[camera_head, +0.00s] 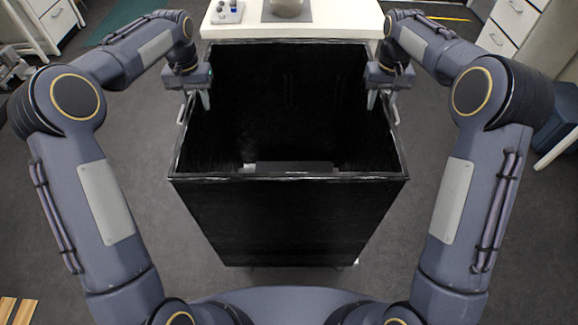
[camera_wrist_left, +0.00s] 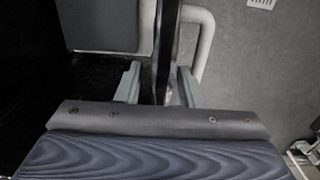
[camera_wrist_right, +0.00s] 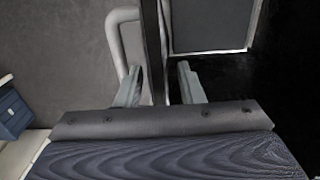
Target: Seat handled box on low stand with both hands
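A large black open-topped box (camera_head: 290,225) stands upright between my arms. A pale handle (camera_wrist_left: 206,40) is on its left side and another pale handle (camera_wrist_right: 115,40) on its right side. My left gripper (camera_wrist_left: 158,84) is at the left wall, fingers apart, one inside and one outside the rim beside the handle. My right gripper (camera_wrist_right: 157,84) straddles the right wall the same way. Clear gaps show between fingers and wall. A dark grey flat piece shows inside the box. I cannot make out the low stand; what is under the box is hidden.
A white table (camera_head: 345,18) stands just behind the box, with small vials (camera_head: 226,8) and a grey device (camera_head: 288,8) on it. White drawer cabinets (camera_head: 508,25) are at the back right. A wooden slatted piece (camera_head: 18,311) lies at the front left. Grey floor is open on both sides.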

